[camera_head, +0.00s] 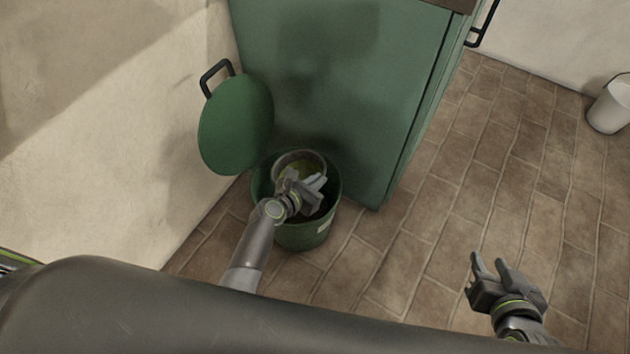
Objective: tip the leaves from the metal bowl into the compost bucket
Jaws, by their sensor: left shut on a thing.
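The green compost bucket (300,238) stands on the tiled floor against the green cabinet, with a pale label on its side. Its round green lid (236,125) with a dark handle is raised open, at the left near the wall. The metal bowl (290,156) is at the bucket's mouth, over or inside it; it looks tilted. I cannot make out the leaves clearly; a yellow-green patch shows inside the bowl. My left gripper (305,180) is shut on the bowl's near rim and hides part of it. My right gripper (490,268) is open and empty above the floor at right.
The green cabinet (330,75) rises directly behind the bucket, with a dark handle at its right. A plain wall (110,120) closes off the left side. A white bucket (610,105) stands at the far right. The tiled floor (480,175) between is clear.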

